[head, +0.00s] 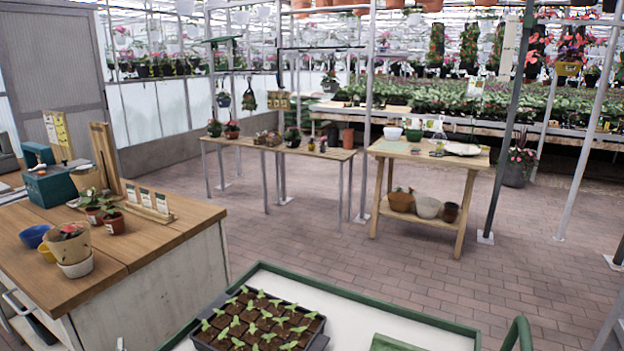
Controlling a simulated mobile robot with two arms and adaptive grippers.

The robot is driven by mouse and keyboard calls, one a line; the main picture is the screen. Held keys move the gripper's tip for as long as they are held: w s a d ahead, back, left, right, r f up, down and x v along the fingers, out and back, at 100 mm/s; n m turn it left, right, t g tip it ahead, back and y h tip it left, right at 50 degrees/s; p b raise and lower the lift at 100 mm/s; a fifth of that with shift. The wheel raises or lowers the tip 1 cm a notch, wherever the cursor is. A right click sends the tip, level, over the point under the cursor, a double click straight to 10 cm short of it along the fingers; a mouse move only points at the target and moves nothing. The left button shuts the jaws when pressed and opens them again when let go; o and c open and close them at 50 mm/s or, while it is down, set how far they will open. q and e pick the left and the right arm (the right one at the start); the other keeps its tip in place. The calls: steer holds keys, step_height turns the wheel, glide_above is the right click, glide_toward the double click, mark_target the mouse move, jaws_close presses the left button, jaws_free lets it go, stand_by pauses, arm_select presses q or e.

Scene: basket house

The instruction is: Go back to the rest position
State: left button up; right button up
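Neither of my grippers shows in the head view, and no arm of mine can be made out. The nearest thing in front of me is a cart with a white top and green rim (372,302) at the bottom of the picture. A dark seedling tray (314,342) full of small green sprouts in soil stands on its left part. A green object (392,343) lies partly cut off at the bottom edge, right of the tray.
A wooden-topped cabinet (160,243) with pots, a teal box (50,187) and cards stands at the left. A long narrow table (330,153) and a wooden workbench (455,157) stand farther back. The brick floor (420,258) between them is clear.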

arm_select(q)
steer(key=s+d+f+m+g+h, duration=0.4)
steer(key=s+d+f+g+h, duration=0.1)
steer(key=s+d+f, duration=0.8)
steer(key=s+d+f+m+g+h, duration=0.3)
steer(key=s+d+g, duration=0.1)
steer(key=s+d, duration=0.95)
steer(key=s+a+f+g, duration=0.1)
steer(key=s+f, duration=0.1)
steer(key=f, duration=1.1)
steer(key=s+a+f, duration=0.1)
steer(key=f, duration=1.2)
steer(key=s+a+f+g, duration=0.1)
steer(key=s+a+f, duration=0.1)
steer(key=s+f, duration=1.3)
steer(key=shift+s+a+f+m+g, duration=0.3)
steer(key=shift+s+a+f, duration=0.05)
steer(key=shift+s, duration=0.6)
